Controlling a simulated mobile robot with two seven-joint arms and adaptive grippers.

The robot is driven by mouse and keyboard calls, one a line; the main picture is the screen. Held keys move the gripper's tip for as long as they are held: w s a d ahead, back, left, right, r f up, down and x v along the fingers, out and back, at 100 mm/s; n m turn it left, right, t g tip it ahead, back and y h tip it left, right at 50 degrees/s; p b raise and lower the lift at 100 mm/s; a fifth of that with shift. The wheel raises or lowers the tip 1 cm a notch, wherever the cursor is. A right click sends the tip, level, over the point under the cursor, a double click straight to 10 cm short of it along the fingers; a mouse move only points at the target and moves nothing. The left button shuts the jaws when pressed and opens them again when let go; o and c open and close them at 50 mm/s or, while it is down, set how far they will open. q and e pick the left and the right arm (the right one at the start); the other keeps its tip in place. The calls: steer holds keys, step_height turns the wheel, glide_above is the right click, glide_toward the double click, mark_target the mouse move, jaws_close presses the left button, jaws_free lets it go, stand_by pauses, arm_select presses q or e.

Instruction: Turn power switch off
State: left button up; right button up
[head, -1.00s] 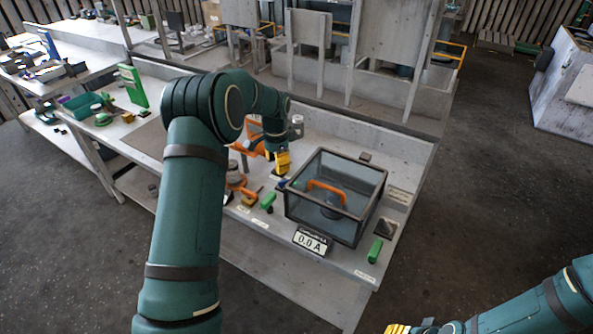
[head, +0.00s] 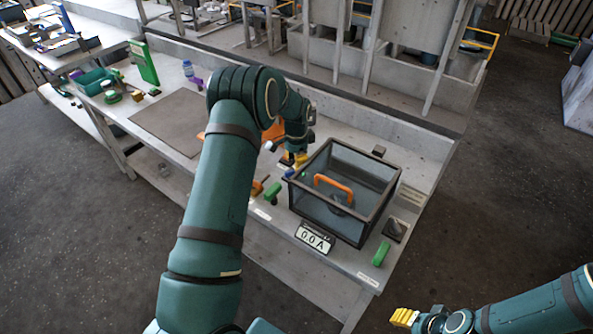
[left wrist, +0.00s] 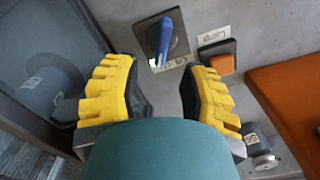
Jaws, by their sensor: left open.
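A blue lever (left wrist: 165,42) stands on a dark square plate on the grey bench top in the left wrist view. Its label is only partly legible, and I cannot tell whether it is the power switch. My left gripper (left wrist: 157,85) has its two yellow fingers spread apart and empty, with the lever beyond the gap between them. In the head view the left gripper (head: 294,160) is just left of the glass-sided box, largely hidden by my arm. My right gripper (head: 404,317) is low at the right, clear of the bench; its jaw opening is unclear.
An orange button (left wrist: 221,62) labelled Lamp sits right of the lever. The dark-framed box (head: 345,190) holds an orange handle. A meter (head: 314,238) reads 0.0 A. Green handles (head: 273,191) (head: 381,254) stand near the front edge. An orange panel (left wrist: 295,100) is close on the right.

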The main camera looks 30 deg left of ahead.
mark_target(292, 173)
arm_select(q)
steer(key=shift+f, duration=2.1)
jaws_close()
